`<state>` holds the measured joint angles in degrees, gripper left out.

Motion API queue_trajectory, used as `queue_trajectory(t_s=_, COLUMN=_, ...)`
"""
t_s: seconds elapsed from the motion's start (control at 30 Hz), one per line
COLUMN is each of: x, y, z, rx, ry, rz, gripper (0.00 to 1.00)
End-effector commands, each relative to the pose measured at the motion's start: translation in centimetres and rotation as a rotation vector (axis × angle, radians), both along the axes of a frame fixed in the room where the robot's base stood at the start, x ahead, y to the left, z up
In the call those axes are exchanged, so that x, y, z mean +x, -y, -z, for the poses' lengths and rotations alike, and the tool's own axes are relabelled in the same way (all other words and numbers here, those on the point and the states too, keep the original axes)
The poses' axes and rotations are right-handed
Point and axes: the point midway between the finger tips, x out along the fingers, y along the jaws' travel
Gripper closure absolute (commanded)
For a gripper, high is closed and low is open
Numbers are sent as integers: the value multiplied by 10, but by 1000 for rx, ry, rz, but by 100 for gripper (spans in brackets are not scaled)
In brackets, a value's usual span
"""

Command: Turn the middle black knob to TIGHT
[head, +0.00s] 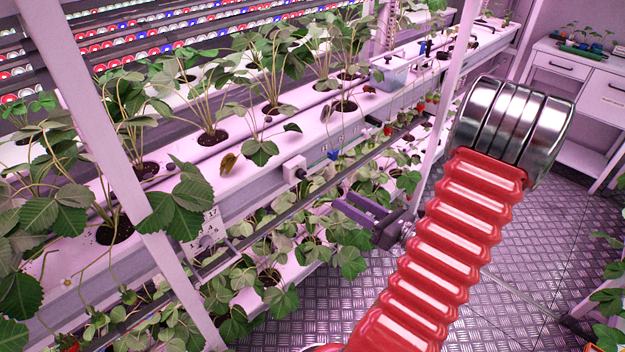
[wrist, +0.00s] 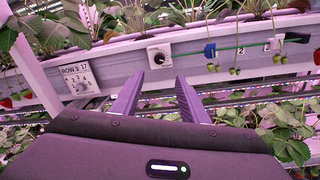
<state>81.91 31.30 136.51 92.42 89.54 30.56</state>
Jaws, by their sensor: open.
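A black knob on a small white plate (wrist: 159,55) sits on the front face of the white planting trough. In the head view the knob (head: 300,173) sticks out from its plate. Its labels and pointer direction are too small to read. My gripper (wrist: 160,77) is open and empty. In the wrist view its fingertips are just below the knob, one to each side, apart from it. In the head view my gripper (head: 350,204) is to the right of and below the knob.
A white dial panel (wrist: 79,77) marked "ROW 3 17" is left of the knob. A blue clip (wrist: 210,50) on a green line and a black clip (wrist: 298,38) are to the right. Strawberry leaves hang near the trough. A slanted white post (head: 125,170) stands at left.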

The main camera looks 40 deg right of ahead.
Motion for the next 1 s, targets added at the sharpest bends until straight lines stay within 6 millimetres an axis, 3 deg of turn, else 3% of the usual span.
queue_trajectory(t_s=0.57, x=4, y=-1, z=0, rx=-67, ry=5, rz=-6, gripper=60)
queue_trajectory(t_s=1.0, x=43, y=-6, z=0, rx=-66, ry=5, rz=-9, gripper=60)
